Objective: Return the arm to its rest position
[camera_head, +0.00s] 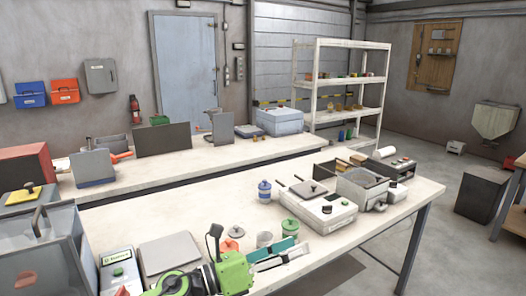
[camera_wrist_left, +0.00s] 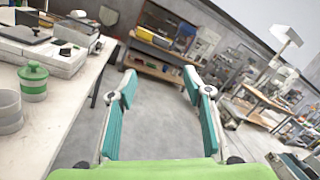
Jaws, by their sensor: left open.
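My left arm (camera_head: 235,272) is bright green and comes in at the bottom of the head view, over the near edge of the white table. Its gripper (camera_head: 297,248) has teal finger pads and points to the right. In the left wrist view the two fingers of this gripper (camera_wrist_left: 160,82) stand wide apart with nothing between them. Behind them lies open grey floor beyond the table's edge. My right gripper is in neither view.
A green-lidded jar (camera_head: 290,227), a blue-lidded jar (camera_head: 264,191) and a grey cup (camera_head: 264,240) stand near the left gripper. A white sealer-like box (camera_head: 318,205) stands behind on the table (camera_head: 212,203). Grey floor (camera_wrist_left: 150,120) is clear beside the table.

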